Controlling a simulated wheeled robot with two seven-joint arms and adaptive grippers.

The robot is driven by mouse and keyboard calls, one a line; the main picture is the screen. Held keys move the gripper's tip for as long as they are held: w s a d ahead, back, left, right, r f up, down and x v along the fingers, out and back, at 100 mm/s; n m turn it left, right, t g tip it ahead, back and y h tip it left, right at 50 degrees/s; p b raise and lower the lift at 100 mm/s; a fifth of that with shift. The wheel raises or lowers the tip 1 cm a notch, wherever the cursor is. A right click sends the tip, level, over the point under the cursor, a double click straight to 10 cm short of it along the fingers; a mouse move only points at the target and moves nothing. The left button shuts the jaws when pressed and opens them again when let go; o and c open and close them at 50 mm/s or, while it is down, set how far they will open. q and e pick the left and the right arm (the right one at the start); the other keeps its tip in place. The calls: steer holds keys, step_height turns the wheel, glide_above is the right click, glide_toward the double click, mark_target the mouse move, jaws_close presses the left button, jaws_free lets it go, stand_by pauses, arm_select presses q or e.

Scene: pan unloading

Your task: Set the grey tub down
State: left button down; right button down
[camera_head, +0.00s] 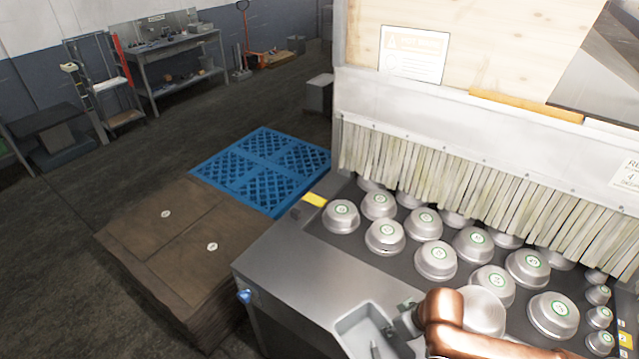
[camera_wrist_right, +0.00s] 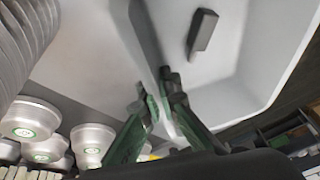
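The grey tub (camera_head: 352,334) is at the bottom of the head view, over the front of the steel table, with its lower part cut off by the picture edge. A dark item lies inside it. In the right wrist view the pale tub (camera_wrist_right: 262,62) fills much of the picture, with a dark grey block in it. My right gripper (camera_head: 408,318) is at the tub's right side. In the wrist view its green-padded fingers (camera_wrist_right: 160,92) close on the tub's wall. I cannot tell whether the tub touches the table. My left gripper is out of view.
The steel table (camera_head: 300,262) has bare metal at its left front. Several round metal pans (camera_head: 436,258) with green-ringed labels stand behind and right, before a strip curtain (camera_head: 480,185). A blue pallet (camera_head: 262,170) and a brown stack (camera_head: 180,240) lie to the left.

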steer(key=w+d+f+m+t+h+b, duration=0.1)
steer(key=w+m+b, duration=0.5)
steer(key=w+b, duration=0.2)
steer(key=shift+d+h+b, duration=0.3)
steer(key=shift+h+b, duration=0.1)
steer(key=shift+b, duration=0.1)
steer(key=shift+d, duration=0.1)
